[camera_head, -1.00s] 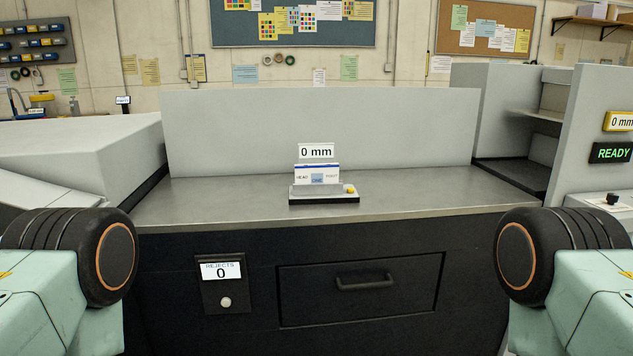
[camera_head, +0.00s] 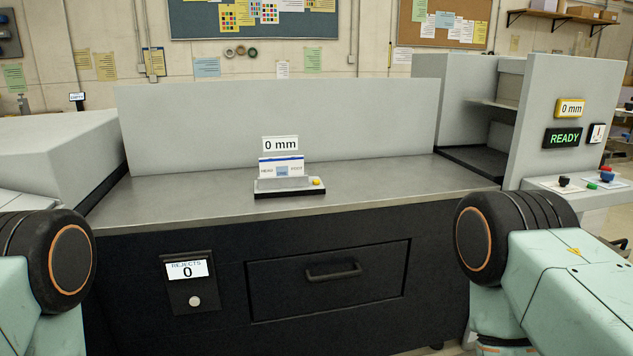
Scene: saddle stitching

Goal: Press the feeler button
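A small device (camera_head: 266,187) sits on the grey metal worktop in front of me. It carries a "0 mm" sign (camera_head: 280,144) and a card (camera_head: 281,167) lettered "HEAD", "ONE" and a third word that is hard to read. A small yellow button (camera_head: 317,182) is at the right end of its base. No label in view reads "feeler". On the right, a control ledge (camera_head: 545,184) holds a black knob (camera_head: 563,181), a green button (camera_head: 592,186) and a blue-topped control with red below (camera_head: 607,174). Parts of both my arms show at the lower corners; neither gripper is in view.
The worktop (camera_head: 400,185) around the device is clear, with a tall grey panel (camera_head: 270,120) behind it. The black front below has a "REJECTS 0" display (camera_head: 187,269) and a drawer (camera_head: 330,280). A "READY" screen (camera_head: 563,138) is on the right housing.

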